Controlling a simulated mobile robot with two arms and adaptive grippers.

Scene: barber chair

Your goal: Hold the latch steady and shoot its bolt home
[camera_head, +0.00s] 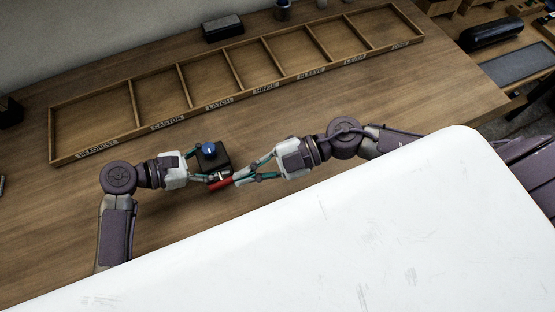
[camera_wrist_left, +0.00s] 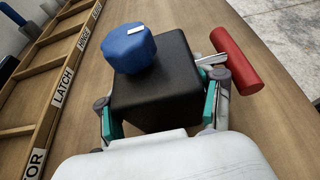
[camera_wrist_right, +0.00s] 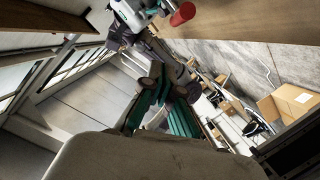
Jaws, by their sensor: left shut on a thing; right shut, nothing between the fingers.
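The latch is a black block (camera_head: 213,160) with a blue knob (camera_head: 208,148) on top and a red handle (camera_head: 221,184) at its side nearest the white surface. The block also fills the middle of the left wrist view (camera_wrist_left: 155,90), where a short metal rod (camera_wrist_left: 212,60) shows between it and the red handle (camera_wrist_left: 238,62). My left gripper (camera_head: 198,167) is shut on the block, one finger on each side. My right gripper (camera_head: 238,177) is shut and empty, its tips close beside the red handle; I cannot tell whether they touch. The red handle shows at the top of the right wrist view (camera_wrist_right: 183,14).
A long wooden tray (camera_head: 108,149) with labelled compartments lies behind the grippers, its compartments empty. A black box (camera_head: 222,28) stands behind it. A large white surface (camera_head: 330,240) covers the foreground. Bare tabletop (camera_head: 330,105) lies between tray and right arm.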

